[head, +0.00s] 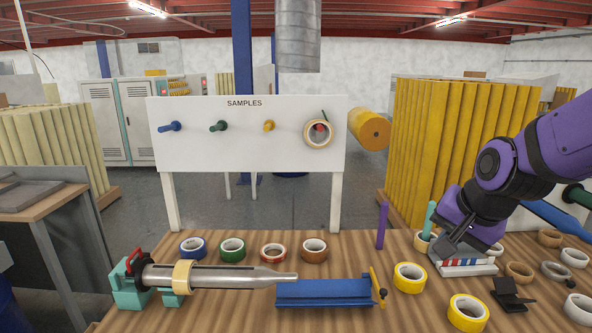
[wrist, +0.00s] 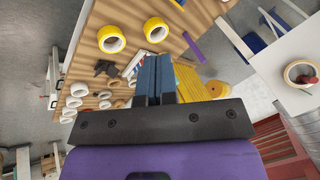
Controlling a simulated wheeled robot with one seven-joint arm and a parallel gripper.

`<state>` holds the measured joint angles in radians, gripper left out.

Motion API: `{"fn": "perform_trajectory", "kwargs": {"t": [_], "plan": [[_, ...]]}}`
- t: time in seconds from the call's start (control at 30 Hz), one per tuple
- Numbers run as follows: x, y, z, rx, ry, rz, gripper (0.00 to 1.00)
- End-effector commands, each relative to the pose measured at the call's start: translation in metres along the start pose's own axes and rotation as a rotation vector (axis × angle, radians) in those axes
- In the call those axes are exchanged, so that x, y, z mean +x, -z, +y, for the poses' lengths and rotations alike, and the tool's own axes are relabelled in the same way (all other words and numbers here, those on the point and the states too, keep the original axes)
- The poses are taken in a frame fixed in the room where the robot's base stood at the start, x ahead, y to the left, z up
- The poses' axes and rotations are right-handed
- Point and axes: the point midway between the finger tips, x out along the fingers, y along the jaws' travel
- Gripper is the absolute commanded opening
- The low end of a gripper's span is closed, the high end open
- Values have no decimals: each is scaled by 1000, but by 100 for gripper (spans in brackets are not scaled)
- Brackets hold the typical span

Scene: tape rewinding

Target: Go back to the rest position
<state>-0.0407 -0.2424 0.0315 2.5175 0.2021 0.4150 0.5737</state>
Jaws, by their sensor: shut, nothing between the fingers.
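My gripper (head: 440,250) is at the right of the workbench in the head view, at the end of my purple arm, pointing down and left. It appears in front of a pale block with red and blue stripes (head: 465,267); I cannot tell if they touch. In the wrist view my gripper (wrist: 156,60) shows two blue fingers side by side, shut with nothing between them. A teal post (head: 430,215) stands close by its left side in the head view.
Yellow tape rolls (head: 409,277) and a black dispenser (head: 512,294) lie in front. Several more rolls (head: 550,238) are at right. A purple post (head: 382,225) stands left. The samples board (head: 200,150) has a tape roll (head: 319,134) on its right peg. A metal mandrel (head: 220,278) lies front left.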

Motion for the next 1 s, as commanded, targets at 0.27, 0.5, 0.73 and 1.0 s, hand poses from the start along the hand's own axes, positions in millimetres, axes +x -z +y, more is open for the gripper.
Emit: {"fn": "perform_trajectory", "kwargs": {"t": [0.27, 0.5, 0.73, 1.0], "plan": [[-80, -19, 26, -326, -20, 26, 0], [-133, -42, 56, -571, -64, 42, 0], [-154, -54, 73, -681, -94, 45, 0], [-156, -55, 74, -689, -96, 45, 0]]}}
